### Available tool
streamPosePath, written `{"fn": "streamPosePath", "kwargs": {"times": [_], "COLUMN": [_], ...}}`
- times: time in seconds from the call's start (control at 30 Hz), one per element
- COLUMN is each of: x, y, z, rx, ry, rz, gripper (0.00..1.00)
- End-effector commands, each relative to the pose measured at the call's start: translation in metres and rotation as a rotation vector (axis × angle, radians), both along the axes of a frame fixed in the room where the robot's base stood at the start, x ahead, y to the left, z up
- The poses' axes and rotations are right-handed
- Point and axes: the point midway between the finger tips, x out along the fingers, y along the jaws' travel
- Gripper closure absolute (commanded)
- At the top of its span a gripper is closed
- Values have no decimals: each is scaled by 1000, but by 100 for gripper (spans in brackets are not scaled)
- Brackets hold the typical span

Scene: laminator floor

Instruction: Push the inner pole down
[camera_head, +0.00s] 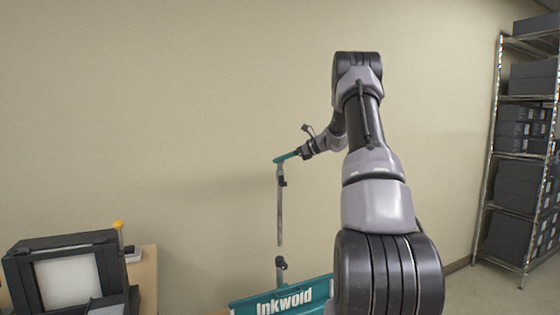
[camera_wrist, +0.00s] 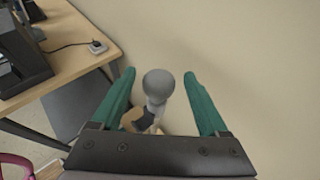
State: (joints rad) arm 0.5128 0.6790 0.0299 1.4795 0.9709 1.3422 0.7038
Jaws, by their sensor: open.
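A thin grey upright pole (camera_head: 280,215) stands near the wall in the head view, with a dark collar near its top and a dark fitting (camera_head: 281,265) lower down. Below it is a teal sign reading "Inkwold" (camera_head: 285,302). My gripper (camera_head: 278,160) is at the top of the pole, reaching in from the right. In the wrist view my gripper (camera_wrist: 160,74) has its two teal fingers apart, one on each side of the pole's round grey knob (camera_wrist: 158,83). Gaps show between the knob and both fingers. The pole's lower part is largely hidden beneath the knob.
A wooden desk (camera_wrist: 75,55) with a dark machine (camera_head: 68,272) stands at the left. A metal shelf (camera_head: 497,135) with dark boxes stands at the right. The beige wall is close behind the pole.

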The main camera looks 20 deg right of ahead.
Motion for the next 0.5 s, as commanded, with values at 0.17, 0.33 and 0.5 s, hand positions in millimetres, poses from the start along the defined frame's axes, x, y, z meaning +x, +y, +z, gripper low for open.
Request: {"fn": "streamPosePath", "kwargs": {"times": [0.17,0.33,0.5], "x": [8,9,8], "y": [8,9,9], "z": [-5,-6,-6], "rx": [1,1,1], "ry": [1,1,1], "rz": [0,0,0], "gripper": [22,22,45]}}
